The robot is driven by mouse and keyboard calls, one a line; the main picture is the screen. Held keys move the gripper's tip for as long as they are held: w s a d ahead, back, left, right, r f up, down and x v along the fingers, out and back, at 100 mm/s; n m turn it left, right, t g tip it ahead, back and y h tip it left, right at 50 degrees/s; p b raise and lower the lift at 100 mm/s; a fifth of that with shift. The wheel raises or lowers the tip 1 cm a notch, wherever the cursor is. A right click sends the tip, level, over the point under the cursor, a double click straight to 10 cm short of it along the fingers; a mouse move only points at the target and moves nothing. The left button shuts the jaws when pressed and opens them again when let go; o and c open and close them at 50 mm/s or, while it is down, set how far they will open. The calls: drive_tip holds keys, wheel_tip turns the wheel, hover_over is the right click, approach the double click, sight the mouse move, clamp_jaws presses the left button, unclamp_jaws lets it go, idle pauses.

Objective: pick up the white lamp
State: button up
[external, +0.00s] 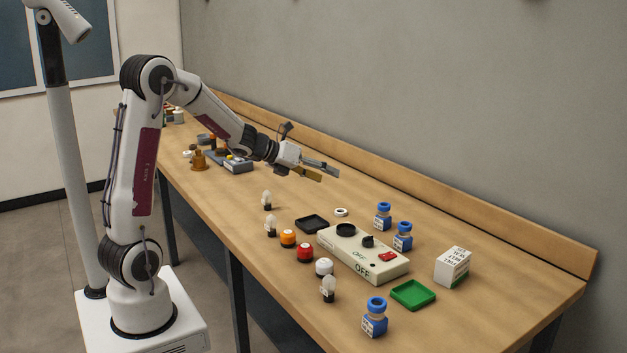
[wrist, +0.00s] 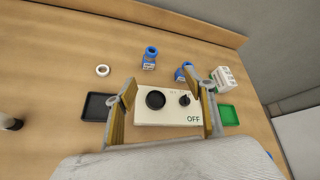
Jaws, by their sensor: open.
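The white lamp (external: 324,267) is a small white dome on a dark base. It stands on the bench at the near left corner of the cream control box, in line with the orange lamp (external: 288,237) and the red lamp (external: 305,253). I cannot make it out in the wrist view. My gripper (external: 326,173) is open and empty, well above the bench and farther back than the lamp. In the wrist view my gripper's fingers (wrist: 168,97) are spread on either side of the control box (wrist: 165,119), which lies below.
Clear bulbs (external: 328,290) stand near the front edge, one close to the white lamp. Blue-capped bottles (external: 375,318), a green tray (external: 413,294), a black tray (external: 313,223), a white ring (external: 341,212) and a white carton (external: 453,267) surround the box. A wall borders the back.

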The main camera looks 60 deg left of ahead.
wheel_tip(320, 180, down, 5)
drive_tip(key=d+m+g+h, duration=0.1)
drive_tip(key=d+m+h, duration=0.15)
drive_tip(key=m, duration=0.35)
drive_tip(key=m+g+h, duration=0.7)
drive_tip(key=m+h, duration=0.1)
drive_tip(key=m, duration=0.4)
approach(321, 259)
drive_tip(key=shift+w+d+f, duration=0.25)
drive_tip(key=shift+w+d, duration=0.15)
drive_tip(key=shift+d, duration=0.05)
drive_tip(key=shift+w+d+f, duration=0.3)
drive_tip(key=shift+w+d, duration=0.05)
drive_tip(key=shift+d, duration=0.1)
drive_tip(key=shift+s+f+m, duration=0.2)
drive_tip(key=shift+s+m, duration=0.3)
drive_tip(key=shift+s, duration=0.15)
drive_tip(key=shift+d, duration=0.15)
drive_tip(key=shift+x, duration=1.3)
drive_tip(key=shift+x, duration=2.6)
drive_tip(key=shift+w+f, duration=0.15)
drive_tip(key=shift+w, duration=0.05)
